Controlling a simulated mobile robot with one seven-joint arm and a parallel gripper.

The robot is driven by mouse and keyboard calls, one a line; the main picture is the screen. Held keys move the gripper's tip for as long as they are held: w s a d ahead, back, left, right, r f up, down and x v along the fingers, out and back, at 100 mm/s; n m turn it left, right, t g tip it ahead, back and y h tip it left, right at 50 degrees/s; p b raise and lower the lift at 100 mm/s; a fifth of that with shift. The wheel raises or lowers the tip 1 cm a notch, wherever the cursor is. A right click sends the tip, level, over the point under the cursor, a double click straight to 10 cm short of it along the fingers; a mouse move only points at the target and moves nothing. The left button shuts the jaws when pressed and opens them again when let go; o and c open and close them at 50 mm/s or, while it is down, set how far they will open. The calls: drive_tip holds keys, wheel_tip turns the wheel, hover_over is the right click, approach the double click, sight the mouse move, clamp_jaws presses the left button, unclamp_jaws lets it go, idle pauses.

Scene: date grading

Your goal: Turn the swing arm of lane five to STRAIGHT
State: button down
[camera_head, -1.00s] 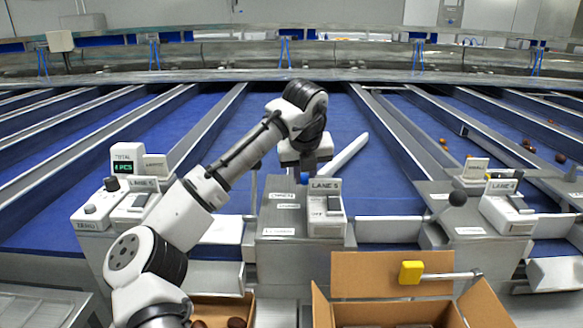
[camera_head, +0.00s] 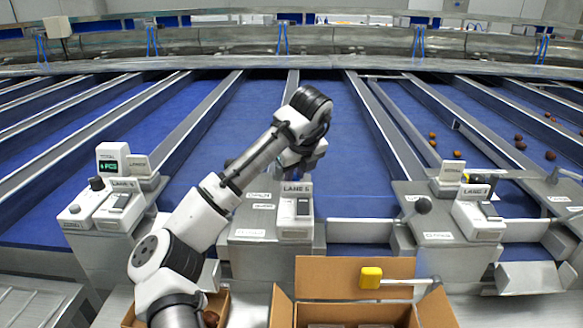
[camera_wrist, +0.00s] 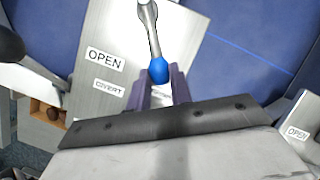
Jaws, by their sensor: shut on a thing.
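The lane five station (camera_head: 257,235) stands at the middle in the head view, with its LANE 5 box (camera_head: 295,215). In the wrist view, its plate (camera_wrist: 100,35) bears OPEN and DIVERT labels and a third label mostly hidden by my fingers. A metal lever (camera_wrist: 149,25) with a blue knob (camera_wrist: 158,70) lies over the plate, its knob end toward the third label. My gripper (camera_wrist: 160,90) is shut on the knob, a purple finger at each side. In the head view, my gripper (camera_head: 298,160) is behind the LANE 5 box.
An open cardboard box (camera_head: 355,278) with a yellow-ended lever (camera_head: 371,278) stands in front. The lane four station (camera_head: 440,237) with a black-knobbed lever is to the right. A counter with a display (camera_head: 113,160) stands left. Dates lie on the right-hand belts.

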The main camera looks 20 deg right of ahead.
drive_tip(key=shift+w+d+r+n+p, duration=0.1)
drive_tip(key=shift+w+d+n+p, duration=0.05)
drive_tip(key=shift+d+n+p, duration=0.5)
drive_tip(key=shift+y, duration=0.3)
drive_tip(key=c, duration=1.3)
unclamp_jaws()
drive_tip(key=shift+o, duration=0.2)
drive_tip(key=b+v, duration=0.1)
drive_tip(key=v, duration=1.2)
drive_tip(key=shift+r+b, duration=0.3)
